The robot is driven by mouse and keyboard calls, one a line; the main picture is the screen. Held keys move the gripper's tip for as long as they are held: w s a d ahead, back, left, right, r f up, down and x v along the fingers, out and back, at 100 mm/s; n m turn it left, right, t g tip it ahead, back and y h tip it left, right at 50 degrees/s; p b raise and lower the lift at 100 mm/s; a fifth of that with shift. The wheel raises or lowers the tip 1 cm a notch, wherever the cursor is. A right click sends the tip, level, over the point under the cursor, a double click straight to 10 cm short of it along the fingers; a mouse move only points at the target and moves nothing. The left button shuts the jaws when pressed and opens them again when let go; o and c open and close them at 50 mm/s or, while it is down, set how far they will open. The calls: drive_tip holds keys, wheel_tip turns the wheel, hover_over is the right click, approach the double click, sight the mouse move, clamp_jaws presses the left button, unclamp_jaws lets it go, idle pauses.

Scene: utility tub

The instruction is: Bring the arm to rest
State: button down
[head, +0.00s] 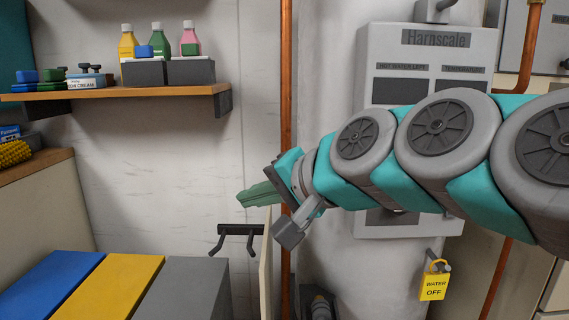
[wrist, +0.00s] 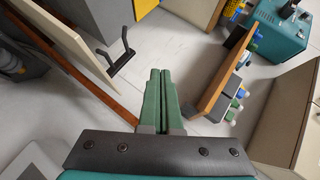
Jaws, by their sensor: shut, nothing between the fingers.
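My gripper (head: 258,194) has green fingers and points left at the end of my grey and teal arm in the head view. The arm reaches in from the right, in front of a wall unit. In the wrist view the two green fingers of my gripper (wrist: 159,75) lie side by side and shut, with nothing between them. The gripper touches nothing that I can see.
A black hook rack (head: 238,232) is just below my gripper. A copper pipe (head: 286,90) runs close by. A shelf (head: 120,93) holds bottles at upper left. The grey wall unit (head: 425,60) and a yellow "WATER OFF" tag (head: 433,287) are at right. Coloured lids (head: 120,285) stand lower left.

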drive_tip(key=s+d+f+n+g+h, duration=0.1)
drive_tip(key=s+d+f+g+h, duration=0.25)
drive_tip(key=f, duration=0.75)
drive_tip(key=s+d+f+n+g+h, duration=0.2)
drive_tip(key=s+d+f, duration=0.3)
drive_tip(key=f, duration=0.5)
drive_tip(key=s+d+f+n+g+h, duration=0.1)
drive_tip(key=s+d+f+g+h, duration=0.2)
drive_tip(key=s+d+f, duration=0.8)
drive_tip(key=s+g, duration=0.2)
drive_tip(key=s, duration=0.1)
drive_tip(key=shift+s+d+f+h, duration=0.15)
drive_tip(key=shift+s+f+h, duration=0.05)
drive_tip(key=shift+f+h, duration=0.15)
